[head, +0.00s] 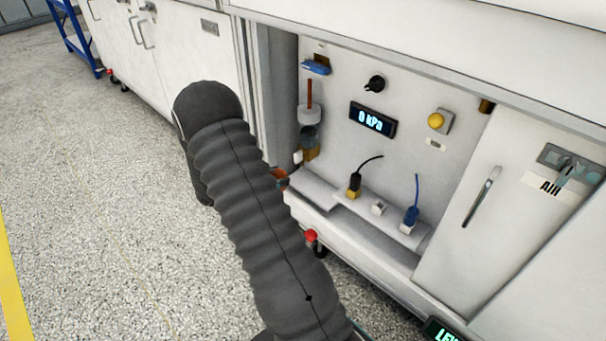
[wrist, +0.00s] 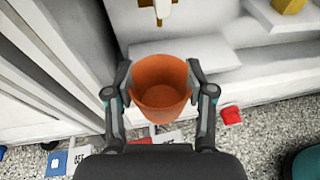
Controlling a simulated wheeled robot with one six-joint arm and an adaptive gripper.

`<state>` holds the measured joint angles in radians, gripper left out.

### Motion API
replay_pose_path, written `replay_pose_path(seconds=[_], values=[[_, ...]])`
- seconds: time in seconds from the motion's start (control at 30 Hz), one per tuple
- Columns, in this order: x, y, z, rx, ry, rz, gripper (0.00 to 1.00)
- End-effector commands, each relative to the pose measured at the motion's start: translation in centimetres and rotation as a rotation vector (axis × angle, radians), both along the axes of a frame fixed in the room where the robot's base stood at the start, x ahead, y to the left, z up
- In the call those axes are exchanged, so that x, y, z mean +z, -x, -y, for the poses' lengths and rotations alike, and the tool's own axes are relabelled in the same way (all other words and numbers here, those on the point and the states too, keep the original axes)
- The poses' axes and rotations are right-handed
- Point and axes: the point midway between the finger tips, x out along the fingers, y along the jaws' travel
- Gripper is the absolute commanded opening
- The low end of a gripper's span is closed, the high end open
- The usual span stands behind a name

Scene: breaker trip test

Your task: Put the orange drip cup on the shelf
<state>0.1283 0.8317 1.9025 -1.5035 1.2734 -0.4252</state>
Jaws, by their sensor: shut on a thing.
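The orange drip cup (wrist: 160,85) is held between the two fingers of my gripper (wrist: 160,75), one finger on each side of it. In the wrist view its open rim faces the camera and its inside looks empty. In the head view only a small orange part of the cup (head: 280,173) shows beside my dark sleeved arm; most of the gripper is hidden. The white shelf (head: 312,189) is a ledge low in the recess of the cabinet. It shows just beyond the cup in the wrist view (wrist: 190,52); I cannot tell whether they touch.
Black (head: 355,182) and blue (head: 412,214) plugs stand to the right on the ledge. A white side wall (wrist: 70,60) lies close left of the gripper.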

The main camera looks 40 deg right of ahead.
Motion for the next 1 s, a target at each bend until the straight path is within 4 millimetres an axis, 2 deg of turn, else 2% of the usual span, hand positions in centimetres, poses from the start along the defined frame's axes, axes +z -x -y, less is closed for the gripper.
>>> replay_pose_path(seconds=[0.03, 0.2, 0.4, 0.63, 0.87, 1.0], values=[[-0.1, 0.2, 1.3, -0.004, 0.001, 0.001, 0.25], [-0.1, 0.5, 5.2, -0.005, 0.001, 0.002, 0.25], [0.0, 0.7, 8.9, -0.003, 0.001, 0.001, 0.25], [-0.4, 0.7, 10.1, 0.0, 0.0, 0.0, 0.25], [-3.2, 0.8, 10.1, 0.0, 0.0, -0.002, 0.25], [-3.5, 0.7, 10.1, -0.001, 0.001, 0.001, 0.25]])
